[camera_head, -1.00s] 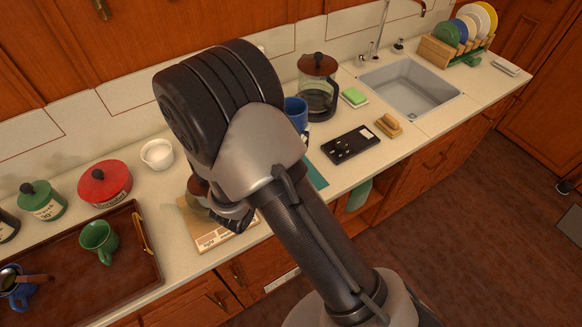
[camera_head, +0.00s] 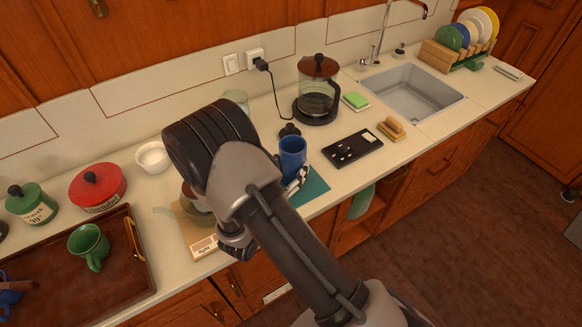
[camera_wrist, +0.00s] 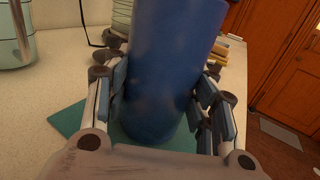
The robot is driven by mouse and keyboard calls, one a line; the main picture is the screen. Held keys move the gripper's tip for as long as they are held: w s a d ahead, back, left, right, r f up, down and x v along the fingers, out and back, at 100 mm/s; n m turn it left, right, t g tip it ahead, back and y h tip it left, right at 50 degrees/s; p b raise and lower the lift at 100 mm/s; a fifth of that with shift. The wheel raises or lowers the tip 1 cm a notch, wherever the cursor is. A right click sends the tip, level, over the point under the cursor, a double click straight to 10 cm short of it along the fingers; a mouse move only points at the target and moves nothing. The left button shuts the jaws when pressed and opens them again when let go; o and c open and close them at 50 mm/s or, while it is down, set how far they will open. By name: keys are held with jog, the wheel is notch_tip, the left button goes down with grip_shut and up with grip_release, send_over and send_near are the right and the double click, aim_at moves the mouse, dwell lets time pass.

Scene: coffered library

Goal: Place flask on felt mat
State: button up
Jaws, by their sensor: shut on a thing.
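The blue flask (camera_head: 292,152) is upright between the fingers of my gripper (camera_head: 299,183), which is shut on it. In the wrist view the flask (camera_wrist: 170,70) fills the middle, with a finger pressed on each side of my gripper (camera_wrist: 165,100). The teal felt mat (camera_head: 316,187) lies flat on the counter under and around the flask; it also shows in the wrist view (camera_wrist: 70,117). The flask's base is over the mat, but I cannot tell whether it touches. My arm hides part of the mat.
A coffee maker (camera_head: 318,92) stands behind the mat. A black panel (camera_head: 352,148), sponge (camera_head: 355,100) and brush (camera_head: 391,128) lie to its right, before the sink (camera_head: 412,90). A board (camera_head: 195,235) and tray (camera_head: 140,285) are at left. A glass jar (camera_head: 236,101) stands behind my arm.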

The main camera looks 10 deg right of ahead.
jog(key=o, duration=0.8)
jog(key=shift+f, duration=0.15)
jog(key=o, duration=0.5)
